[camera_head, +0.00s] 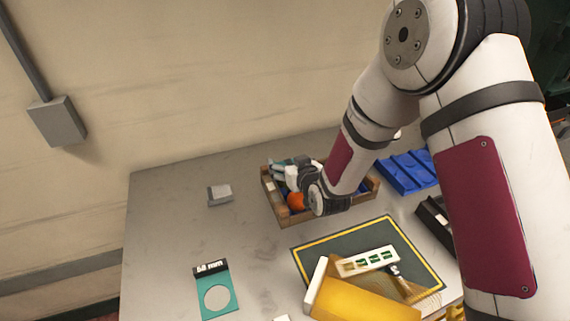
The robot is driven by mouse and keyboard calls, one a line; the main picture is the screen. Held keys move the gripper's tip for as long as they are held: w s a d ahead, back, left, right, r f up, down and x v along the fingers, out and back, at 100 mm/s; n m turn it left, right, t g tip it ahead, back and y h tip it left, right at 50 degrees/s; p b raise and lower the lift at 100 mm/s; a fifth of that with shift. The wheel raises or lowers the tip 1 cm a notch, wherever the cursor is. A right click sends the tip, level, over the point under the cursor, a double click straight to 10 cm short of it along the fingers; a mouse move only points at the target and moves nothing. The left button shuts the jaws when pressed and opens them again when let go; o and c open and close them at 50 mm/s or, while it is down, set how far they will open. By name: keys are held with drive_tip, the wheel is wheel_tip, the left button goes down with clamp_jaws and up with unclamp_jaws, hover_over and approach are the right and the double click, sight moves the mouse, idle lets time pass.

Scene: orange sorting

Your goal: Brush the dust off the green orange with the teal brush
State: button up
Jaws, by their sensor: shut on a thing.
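My gripper (293,174) is at the left part of a wooden crate (286,220) on the grey table. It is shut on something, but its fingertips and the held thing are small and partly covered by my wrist. An orange-coloured orange (296,201) lies in the crate just below the gripper. I cannot make out a green orange. A brush with a dark handle and tan bristles (402,281) lies on the dark mat (320,251).
A yellow box-like thing (360,302) and a white strip with green marks (367,262) are at the mat. A teal card with a round hole (212,296) lies front left. A small grey block (219,195) and blue tray (408,172) flank the crate. The table's left is mostly clear.

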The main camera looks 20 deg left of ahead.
drive_tip(key=shift+w+d, duration=0.25)
drive_tip(key=shift+d, duration=0.05)
